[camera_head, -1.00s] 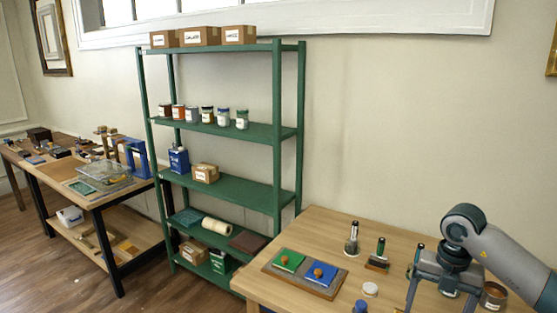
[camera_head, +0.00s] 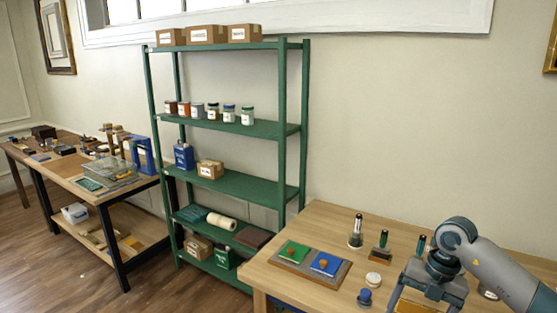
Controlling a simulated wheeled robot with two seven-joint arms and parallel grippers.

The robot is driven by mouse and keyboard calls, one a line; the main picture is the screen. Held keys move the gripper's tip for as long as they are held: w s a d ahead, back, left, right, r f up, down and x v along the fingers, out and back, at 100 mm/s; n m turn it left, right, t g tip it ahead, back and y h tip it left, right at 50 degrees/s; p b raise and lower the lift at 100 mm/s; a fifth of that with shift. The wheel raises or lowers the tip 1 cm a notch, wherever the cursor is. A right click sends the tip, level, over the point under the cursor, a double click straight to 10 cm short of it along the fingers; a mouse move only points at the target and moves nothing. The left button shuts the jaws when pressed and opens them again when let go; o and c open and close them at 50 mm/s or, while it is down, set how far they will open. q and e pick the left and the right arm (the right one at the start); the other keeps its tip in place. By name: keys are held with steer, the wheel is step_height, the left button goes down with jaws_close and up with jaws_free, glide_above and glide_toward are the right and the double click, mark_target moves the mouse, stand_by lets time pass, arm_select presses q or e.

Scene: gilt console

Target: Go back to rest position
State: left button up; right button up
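My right gripper (camera_head: 425,303) is at the lower right, low over the near part of the wooden table (camera_head: 335,222), pointing down. Its fingers look spread apart, and their tips are cut off by the bottom edge. An orange-brown patch shows between them; I cannot tell what it is. My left gripper is not in view.
Dark-handled stamps (camera_head: 356,232) (camera_head: 380,246) stand behind the gripper. A white round lid (camera_head: 374,280) and a blue-knobbed item (camera_head: 365,297) lie close to its left. A green shelf (camera_head: 240,185) stands beyond the table. A cluttered workbench (camera_head: 110,195) is at far left.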

steer(key=w+a+f+m+t+y+b, duration=0.35)
steer(key=a+f+m+y, duration=0.25)
steer(key=a+f+y, duration=0.95)
steer(key=s+d+f+m+t+h+b, duration=0.25)
steer(key=f+m+t+h, duration=0.35)
steer(key=f, duration=0.8)
steer(key=s+d+f+m+t+h+b, duration=0.1)
steer(key=d+f+m+t+h, duration=0.45)
steer(key=f, duration=0.85)
steer(key=s+d+f+m+g+h+b, duration=0.1)
steer(key=s+d+f+m+g+h, duration=0.2)
steer(key=s+f, duration=0.9)
steer(key=s+f+m+g+h, duration=0.2)
steer(key=s+f+m+g, duration=0.25)
steer(key=s+f, duration=0.65)
steer(key=s+a+f+m+g+b, duration=0.1)
steer(key=s+f+g, duration=0.2)
steer(key=s, duration=1.1)
steer(key=s+f+m+g+h, duration=0.1)
steer(key=s+f, duration=0.5)
steer(key=s, duration=0.9)
steer(key=shift+s+a+f+m+g+b, duration=0.3)
steer(key=shift+m+g, duration=0.2)
steer(key=shift+g, duration=0.45)
